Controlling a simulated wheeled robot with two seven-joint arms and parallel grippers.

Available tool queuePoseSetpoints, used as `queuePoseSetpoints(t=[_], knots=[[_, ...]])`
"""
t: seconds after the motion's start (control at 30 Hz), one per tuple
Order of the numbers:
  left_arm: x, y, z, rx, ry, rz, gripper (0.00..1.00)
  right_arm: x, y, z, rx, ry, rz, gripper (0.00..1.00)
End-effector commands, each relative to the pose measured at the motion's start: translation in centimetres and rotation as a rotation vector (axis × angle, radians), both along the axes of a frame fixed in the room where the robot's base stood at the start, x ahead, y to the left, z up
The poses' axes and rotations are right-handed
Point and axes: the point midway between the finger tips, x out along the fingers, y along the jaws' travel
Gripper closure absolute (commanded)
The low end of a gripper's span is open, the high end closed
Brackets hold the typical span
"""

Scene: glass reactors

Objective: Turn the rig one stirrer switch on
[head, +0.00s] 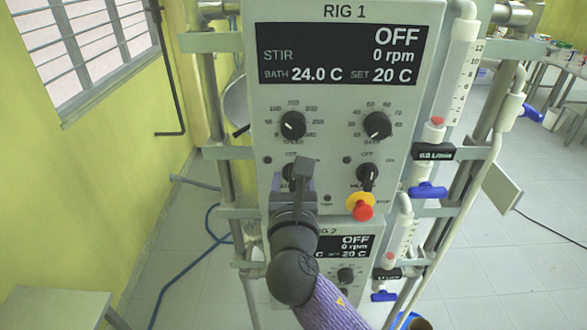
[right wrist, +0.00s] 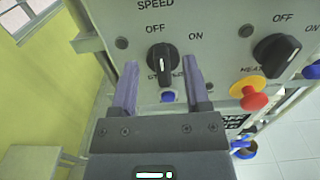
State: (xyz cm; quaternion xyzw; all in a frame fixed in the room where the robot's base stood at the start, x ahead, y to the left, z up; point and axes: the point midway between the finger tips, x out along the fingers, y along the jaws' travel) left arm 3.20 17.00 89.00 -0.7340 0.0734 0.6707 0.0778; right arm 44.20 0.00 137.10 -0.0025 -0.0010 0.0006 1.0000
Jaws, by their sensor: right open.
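The stirrer switch (right wrist: 162,58) is a black knob with a white line on the RIG 1 panel (head: 346,100). Its line points up to OFF, with ON printed to its right. My right gripper (right wrist: 158,78) is open, one finger on each side of the knob; I cannot tell whether they touch it. In the head view my right gripper (head: 301,178) covers most of the switch. The RIG 1 display (head: 340,54) reads STIR OFF, 0 rpm, bath 24.0 C, set 20 C. My left gripper is not in view.
Right of the switch are the heat switch (head: 367,176) and a red and yellow stop button (head: 361,206). The speed (head: 293,125) and bath (head: 377,125) knobs sit above. RIG 2's display (head: 340,246) is below, with flow tubes (head: 457,70) at right.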

Motion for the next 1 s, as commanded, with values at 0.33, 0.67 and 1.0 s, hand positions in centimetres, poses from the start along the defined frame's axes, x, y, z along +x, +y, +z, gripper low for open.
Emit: queuePoseSetpoints(t=[0.33, 0.67, 1.0], knots=[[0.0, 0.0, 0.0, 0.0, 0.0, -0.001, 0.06, 3.1, 0.0, 0.0, 0.005, 0.002, 0.0, 0.4], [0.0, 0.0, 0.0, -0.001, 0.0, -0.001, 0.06, 3.1, -0.1, -0.1, 0.005, 0.003, -0.001, 0.71], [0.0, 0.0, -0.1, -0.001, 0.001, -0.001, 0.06, 3.1, -0.1, -0.2, 0.005, 0.007, -0.001, 1.0]])
